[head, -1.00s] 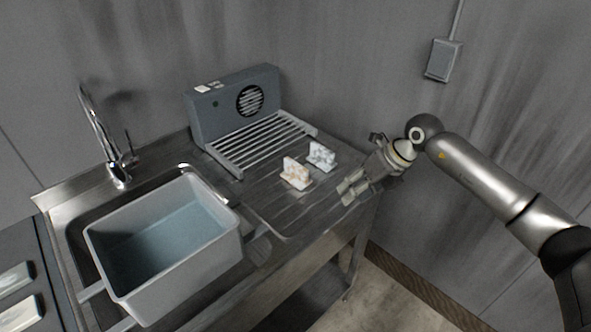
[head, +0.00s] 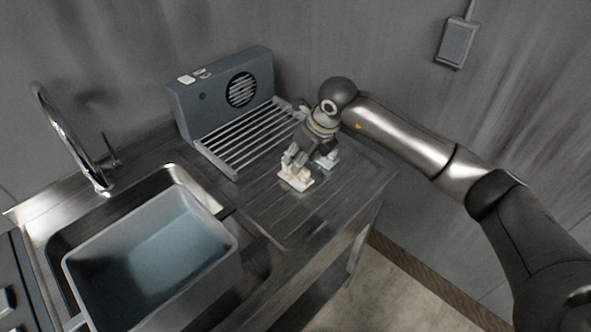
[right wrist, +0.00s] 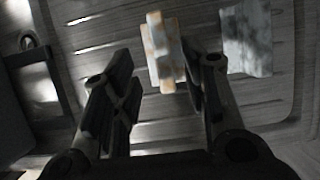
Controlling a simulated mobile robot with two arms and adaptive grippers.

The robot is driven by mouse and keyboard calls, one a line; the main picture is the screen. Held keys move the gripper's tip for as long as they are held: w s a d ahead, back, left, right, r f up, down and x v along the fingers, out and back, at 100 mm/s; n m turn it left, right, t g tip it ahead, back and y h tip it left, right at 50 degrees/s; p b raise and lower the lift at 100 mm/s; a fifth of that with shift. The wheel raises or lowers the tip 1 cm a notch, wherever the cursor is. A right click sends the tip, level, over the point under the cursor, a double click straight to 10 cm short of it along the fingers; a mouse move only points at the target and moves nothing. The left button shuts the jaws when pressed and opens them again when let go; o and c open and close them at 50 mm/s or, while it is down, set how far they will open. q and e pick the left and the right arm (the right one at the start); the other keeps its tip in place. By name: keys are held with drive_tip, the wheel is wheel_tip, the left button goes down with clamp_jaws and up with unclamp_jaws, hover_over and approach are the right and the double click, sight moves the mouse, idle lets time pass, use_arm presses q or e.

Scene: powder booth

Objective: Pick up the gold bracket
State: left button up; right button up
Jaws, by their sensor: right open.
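The gold bracket (head: 296,179), pale with orange-tan patches, stands on the ribbed drainboard of the sink bench. In the right wrist view, the gold bracket (right wrist: 161,50) shows ahead between my open fingers, closer to the right-hand finger. My right gripper (head: 297,155) is open and empty, just above and behind the gold bracket in the head view; it also shows in the right wrist view (right wrist: 164,62). I cannot tell whether a finger touches the bracket. My left gripper is not in view.
A pale bluish-grey bracket (head: 330,159) stands close by, partly hidden by my gripper; it also shows in the right wrist view (right wrist: 246,38). A grey fan unit (head: 213,98) with a slatted rack (head: 244,143) stands behind. A grey tub (head: 222,250) sits in the sink at left, near a faucet (head: 98,170).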

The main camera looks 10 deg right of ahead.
sight(301, 182)
drive_tip(key=shift+w+a+f, duration=0.1)
drive_tip(key=shift+w+f, duration=0.1)
drive_tip(key=shift+f, duration=0.15)
drive_tip(key=p+x, duration=0.2)
drive_tip(key=x, duration=0.2)
drive_tip(key=shift+w+f, duration=0.15)
drive_tip(key=shift+f, duration=0.2)
drive_tip(key=shift+c, duration=0.3)
drive_tip(key=c, duration=0.5)
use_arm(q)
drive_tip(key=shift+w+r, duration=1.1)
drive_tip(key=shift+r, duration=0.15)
use_arm(e)
clamp_jaws()
